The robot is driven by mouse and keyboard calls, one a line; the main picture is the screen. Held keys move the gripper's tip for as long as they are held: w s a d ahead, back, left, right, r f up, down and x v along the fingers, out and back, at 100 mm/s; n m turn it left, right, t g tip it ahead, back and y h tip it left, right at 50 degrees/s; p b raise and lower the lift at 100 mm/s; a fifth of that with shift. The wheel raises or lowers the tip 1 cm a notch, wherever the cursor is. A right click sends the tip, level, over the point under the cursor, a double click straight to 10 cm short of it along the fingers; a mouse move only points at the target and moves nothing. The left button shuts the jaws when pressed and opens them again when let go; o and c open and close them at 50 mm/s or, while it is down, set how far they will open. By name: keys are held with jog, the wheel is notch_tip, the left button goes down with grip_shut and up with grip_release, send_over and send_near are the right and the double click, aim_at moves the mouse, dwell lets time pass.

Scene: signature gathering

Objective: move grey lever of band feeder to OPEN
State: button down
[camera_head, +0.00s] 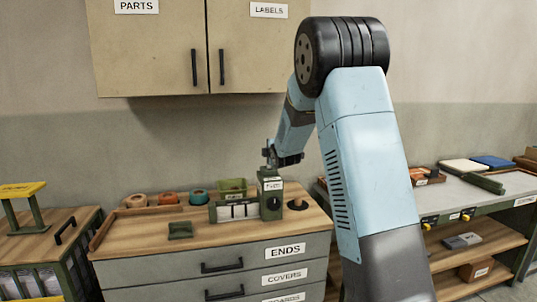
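A green device with a pale-windowed front (237,211) and a taller block (270,186) stands on the wooden top of the drawer cabinet; it looks like the band feeder. The block carries a small white label and a dark round knob on its front. I cannot make out a grey lever or an OPEN mark at this size. My gripper (270,156) is small and dark, just above the top of the tall block. I cannot tell whether it touches the block or whether its fingers are apart. My arm hides the area to the right.
Tape rolls (168,198), a green bin (233,188) and a small green block (180,230) share the cabinet top (140,240). A dark spindle (298,204) stands right of the device. A wall cupboard (150,50) hangs above. A grey-topped bench (450,195) stands at right.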

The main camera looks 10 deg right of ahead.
jog(key=shift+w+r, duration=0.1)
jog(key=shift+w, duration=0.25)
jog(key=shift+w+r, duration=0.1)
dwell(0.3)
jog(key=shift+s+r, duration=0.15)
jog(key=shift+s, duration=0.25)
jog(key=r+v, duration=0.2)
jog(key=v, duration=1.1)
jog(key=shift+w+r, duration=0.3)
jog(key=shift+w, duration=0.05)
